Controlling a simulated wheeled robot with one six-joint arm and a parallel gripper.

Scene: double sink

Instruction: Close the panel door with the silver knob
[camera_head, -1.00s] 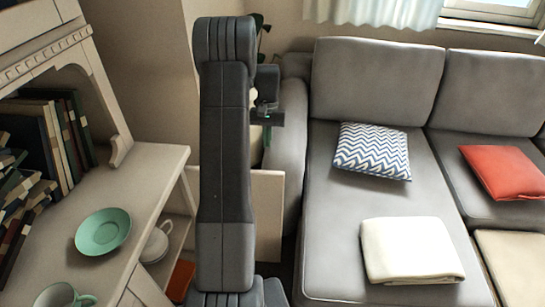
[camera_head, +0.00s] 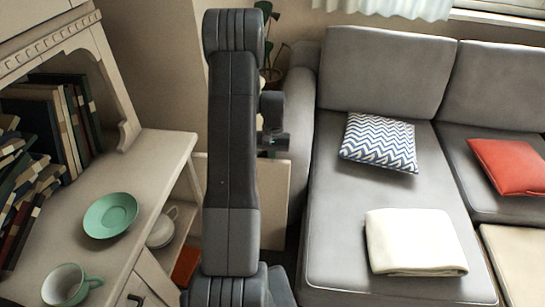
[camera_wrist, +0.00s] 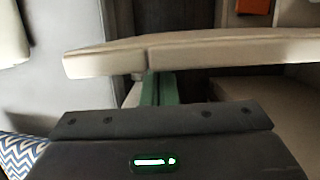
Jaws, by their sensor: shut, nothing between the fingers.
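The panel door (camera_head: 272,185) is a cream panel standing open beside the shelf cabinet, partly hidden behind my arm in the head view. In the wrist view, its pale edge (camera_wrist: 210,48) runs across the upper middle. The silver knob is not visible in either view. My gripper (camera_head: 273,142) is at the upper right of the panel in the head view. In the wrist view, the shut, empty teal fingers (camera_wrist: 160,88) point toward the door edge, which hides their tips. I cannot tell whether they touch the panel.
The cabinet top (camera_head: 150,185) at left holds a green plate (camera_head: 110,215), a green cup (camera_head: 65,284) and books (camera_head: 50,120). A grey sofa (camera_head: 340,240) stands right of my arm, leaving a narrow gap.

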